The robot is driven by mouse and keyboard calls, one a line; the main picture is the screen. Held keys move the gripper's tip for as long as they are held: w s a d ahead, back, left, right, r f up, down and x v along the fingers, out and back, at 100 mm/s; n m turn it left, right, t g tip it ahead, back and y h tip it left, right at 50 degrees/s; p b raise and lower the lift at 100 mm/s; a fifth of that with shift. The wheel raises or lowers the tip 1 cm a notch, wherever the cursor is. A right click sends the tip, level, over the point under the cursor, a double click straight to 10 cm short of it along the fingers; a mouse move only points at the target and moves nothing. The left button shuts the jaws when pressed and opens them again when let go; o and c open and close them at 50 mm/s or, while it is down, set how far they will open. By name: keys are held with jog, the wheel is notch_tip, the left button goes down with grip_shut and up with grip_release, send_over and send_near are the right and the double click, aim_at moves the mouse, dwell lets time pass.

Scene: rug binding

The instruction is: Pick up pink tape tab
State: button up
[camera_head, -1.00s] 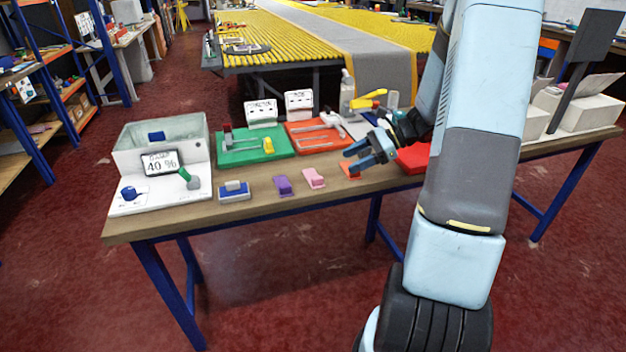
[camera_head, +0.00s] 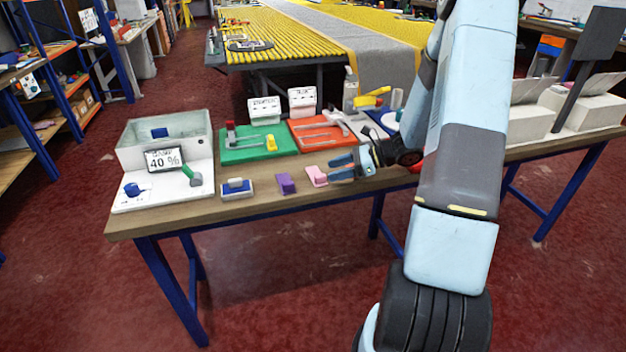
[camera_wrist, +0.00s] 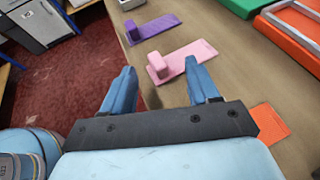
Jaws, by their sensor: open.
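The pink tape tab (camera_head: 315,176) lies flat on the workbench near its front edge, just left of my gripper's fingertips. In the wrist view the pink tape tab (camera_wrist: 183,60) has a raised block at its left end and a flat strip to the right. My gripper (camera_head: 333,168) is open and low over the bench. In the wrist view its two fingers (camera_wrist: 162,78) are apart, with the tab a little beyond their tips and nothing between them. Whether the right finger touches the tab's strip I cannot tell.
A purple tab (camera_head: 285,183) lies left of the pink one. An orange-red tab (camera_wrist: 268,124) is beside my right finger. A green tray (camera_head: 240,157) and a red-orange tray (camera_head: 335,144) sit behind.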

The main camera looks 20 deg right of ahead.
aim_at(320, 175)
jog(key=shift+x, duration=2.75)
jog(key=shift+s, duration=0.15)
grip_shut()
